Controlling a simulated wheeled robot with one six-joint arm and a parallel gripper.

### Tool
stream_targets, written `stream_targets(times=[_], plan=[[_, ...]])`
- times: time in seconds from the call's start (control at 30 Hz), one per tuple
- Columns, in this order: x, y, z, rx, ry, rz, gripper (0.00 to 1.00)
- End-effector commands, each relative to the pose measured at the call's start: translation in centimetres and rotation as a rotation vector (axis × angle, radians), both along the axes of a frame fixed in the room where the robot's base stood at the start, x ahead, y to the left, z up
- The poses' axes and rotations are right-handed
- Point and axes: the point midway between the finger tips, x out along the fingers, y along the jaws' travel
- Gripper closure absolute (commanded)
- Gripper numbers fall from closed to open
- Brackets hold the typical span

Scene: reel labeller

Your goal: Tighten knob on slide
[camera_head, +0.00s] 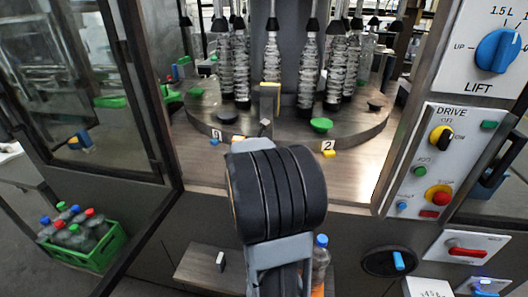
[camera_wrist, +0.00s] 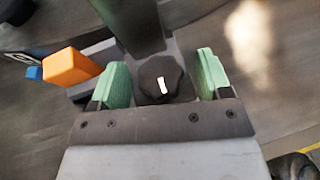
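A black lobed knob (camera_wrist: 158,80) with a white mark shows in the wrist view. My gripper (camera_wrist: 163,77) has its two green fingers on either side of this knob. The fingers are open, with a visible gap on the left and on the right. A dark grey bar (camera_wrist: 138,22), perhaps the slide, runs up behind the knob. In the head view my dark arm hides the knob, and the gripper's fingers cannot be made out there.
An orange block (camera_wrist: 73,67) with a blue piece (camera_wrist: 34,73) lies left of the left finger. In the head view, bottles (camera_head: 272,62) stand on a round table (camera_head: 355,132). A control panel (camera_head: 440,165) is at right. A green crate (camera_head: 105,250) is at lower left.

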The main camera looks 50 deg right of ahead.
Motion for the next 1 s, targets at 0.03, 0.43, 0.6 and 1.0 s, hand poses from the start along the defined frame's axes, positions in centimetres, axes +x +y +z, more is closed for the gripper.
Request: stream_targets(times=[0.03,0.43,0.6,1.0], plan=[[0.0,0.01,0.0,0.0,0.0,0.0,0.33],[-0.04,0.01,0.0,0.0,0.0,-0.001,0.71],[-0.03,0.12,0.02,0.0,0.0,-0.003,0.78],[0.2,0.06,0.21,0.001,0.003,-0.176,0.78]])
